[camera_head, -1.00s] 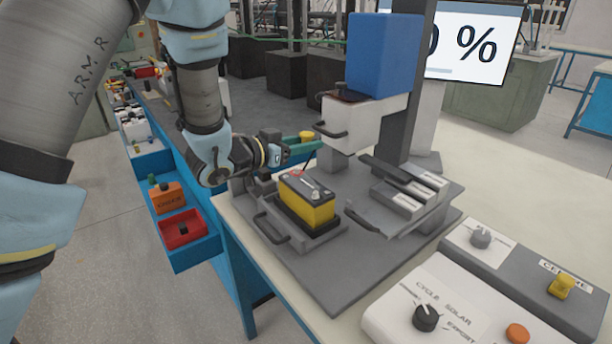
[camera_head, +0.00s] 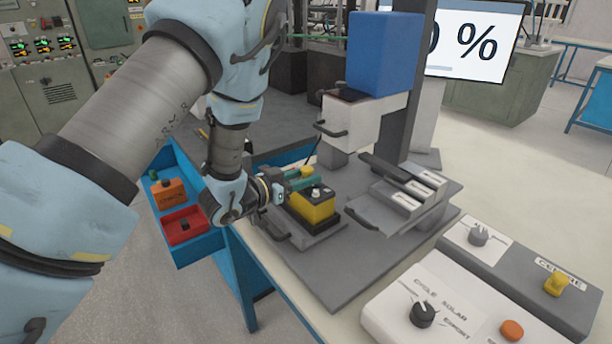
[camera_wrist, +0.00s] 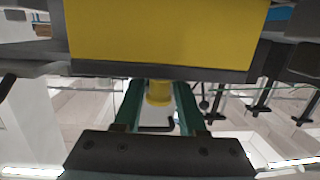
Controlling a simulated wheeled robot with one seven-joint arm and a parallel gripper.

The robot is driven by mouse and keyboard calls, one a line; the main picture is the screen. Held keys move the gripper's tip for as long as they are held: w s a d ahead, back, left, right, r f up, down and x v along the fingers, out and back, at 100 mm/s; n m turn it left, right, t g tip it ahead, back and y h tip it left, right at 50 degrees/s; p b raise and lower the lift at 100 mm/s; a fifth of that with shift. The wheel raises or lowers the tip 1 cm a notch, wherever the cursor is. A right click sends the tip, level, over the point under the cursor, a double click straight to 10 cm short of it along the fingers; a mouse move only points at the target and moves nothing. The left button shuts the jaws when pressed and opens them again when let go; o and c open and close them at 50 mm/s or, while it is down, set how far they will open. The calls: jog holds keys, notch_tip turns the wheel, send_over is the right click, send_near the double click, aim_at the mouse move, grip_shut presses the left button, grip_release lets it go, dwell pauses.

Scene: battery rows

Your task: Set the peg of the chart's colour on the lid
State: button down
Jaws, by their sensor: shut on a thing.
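My gripper (camera_head: 308,178) has teal fingers and is shut on a yellow peg (camera_head: 306,171). The peg also shows between the fingers in the wrist view (camera_wrist: 159,92). The gripper is at the left end of a yellow battery (camera_head: 316,208), close to its top. The battery has a dark lid (camera_head: 322,189) with a silver terminal on it. The lid's left part is hidden by my gripper. The battery's yellow side fills the top of the wrist view (camera_wrist: 165,35). Whether the peg touches the lid, I cannot tell. I cannot make out a colour chart.
The battery sits in a grey fixture with a handle. A press with a blue block (camera_head: 383,52) stands behind it, and grey stepped blocks (camera_head: 405,190) to its right. Control boxes (camera_head: 430,305) are at front right. Blue trays with a red bin (camera_head: 184,224) are at left.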

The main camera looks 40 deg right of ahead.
jog(key=shift+f, duration=0.2)
jog(key=shift+c, duration=2.4)
grip_release()
jog(key=shift+r, duration=0.1)
